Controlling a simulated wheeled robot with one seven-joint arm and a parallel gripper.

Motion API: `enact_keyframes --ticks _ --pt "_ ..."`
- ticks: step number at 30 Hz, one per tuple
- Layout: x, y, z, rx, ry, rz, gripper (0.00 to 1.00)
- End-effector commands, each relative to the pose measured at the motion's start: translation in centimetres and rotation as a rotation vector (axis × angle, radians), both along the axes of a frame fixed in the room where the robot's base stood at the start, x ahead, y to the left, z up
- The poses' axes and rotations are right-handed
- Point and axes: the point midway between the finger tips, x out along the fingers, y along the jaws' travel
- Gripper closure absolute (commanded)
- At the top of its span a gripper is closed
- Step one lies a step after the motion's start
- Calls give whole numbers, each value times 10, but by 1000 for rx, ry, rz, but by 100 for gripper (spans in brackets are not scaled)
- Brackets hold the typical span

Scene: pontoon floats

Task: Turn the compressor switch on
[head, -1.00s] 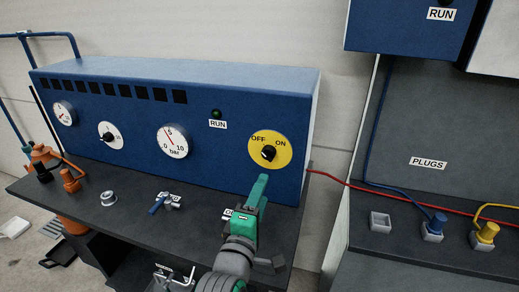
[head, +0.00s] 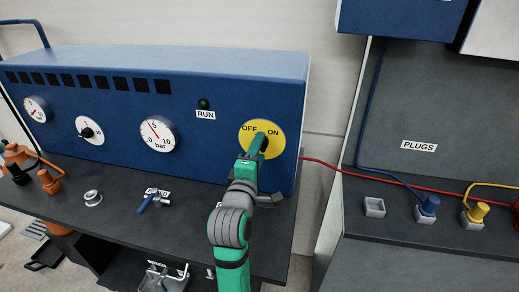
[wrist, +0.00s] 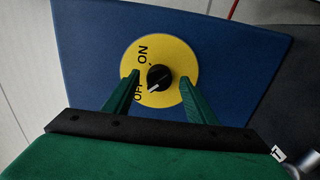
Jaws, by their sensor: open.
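The compressor switch is a black knob (wrist: 159,78) on a yellow disc (head: 276,146) marked OFF and ON, on the right of the blue panel's front. In the wrist view its white mark points down-left, toward the OFF lettering. My gripper (head: 259,143) is in front of the disc in the head view and hides most of the knob. In the wrist view my gripper (wrist: 159,74) is open, with one green finger on each side of the knob. Gaps show between fingers and knob; I cannot tell how deep the tips reach.
The RUN lamp (head: 204,103) is dark green and looks unlit. A pressure gauge (head: 160,134) is left of the switch. A blue-handled valve (head: 151,201) and a metal ring (head: 92,198) are on the dark bench (head: 120,218). A red hose (head: 325,166) runs rightward.

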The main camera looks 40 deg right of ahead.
Motion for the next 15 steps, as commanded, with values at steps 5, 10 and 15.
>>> enact_keyframes --ticks 5,10,15 --pt "6 -6 0 -1 -1 2 49" --pt "6 -7 0 -1 -1 1 49" --pt "6 -7 0 -1 -1 1 68"
